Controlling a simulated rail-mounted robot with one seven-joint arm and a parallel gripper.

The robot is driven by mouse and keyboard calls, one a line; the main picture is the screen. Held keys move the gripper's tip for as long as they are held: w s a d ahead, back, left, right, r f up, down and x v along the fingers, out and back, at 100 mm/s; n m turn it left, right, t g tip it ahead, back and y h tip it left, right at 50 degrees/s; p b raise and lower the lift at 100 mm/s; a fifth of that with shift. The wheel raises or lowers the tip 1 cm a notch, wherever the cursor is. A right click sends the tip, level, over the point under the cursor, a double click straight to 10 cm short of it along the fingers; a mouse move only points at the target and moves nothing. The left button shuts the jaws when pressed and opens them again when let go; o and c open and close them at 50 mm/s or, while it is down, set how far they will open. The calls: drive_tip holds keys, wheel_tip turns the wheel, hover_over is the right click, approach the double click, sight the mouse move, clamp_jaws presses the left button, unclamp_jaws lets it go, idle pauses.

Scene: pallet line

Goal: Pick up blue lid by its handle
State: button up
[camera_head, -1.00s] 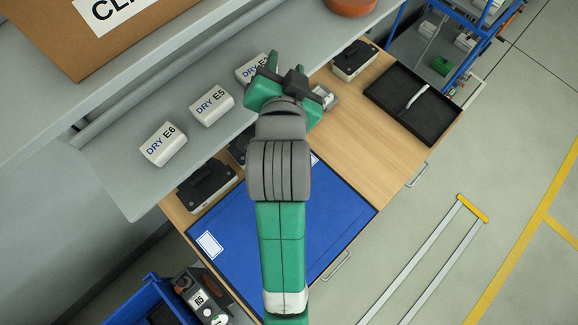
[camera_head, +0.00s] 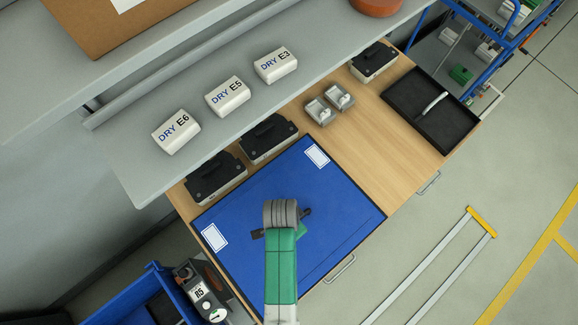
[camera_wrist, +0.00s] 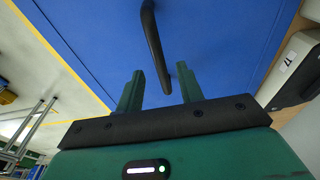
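The blue lid (camera_head: 335,185) is a large flat blue panel with two white labels, lying on the wooden worktop. It also fills much of the wrist view (camera_wrist: 220,30). Its handle (camera_wrist: 152,35) is a dark bar, seen in the wrist view running from the top edge down between my fingers. My gripper (camera_wrist: 160,70) is open and points down at the lid, with green fingers apart and nothing held. The fingers appear on either side of the handle's near end; I cannot tell how far above it they are.
Two black-topped boxes (camera_head: 268,137) (camera_head: 214,178) stand along the lid's back edge, below a grey shelf with white DRY boxes (camera_head: 228,97). Small grey parts (camera_head: 320,111) and a black tray (camera_head: 432,112) are to the right. Bare worktop lies between lid and tray.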

drive_tip(key=f, duration=0.5)
drive_tip(key=shift+w+d, duration=0.3)
drive_tip(key=shift+d, duration=0.05)
clamp_jaws()
drive_tip(key=shift+r, duration=0.1)
idle(0.9)
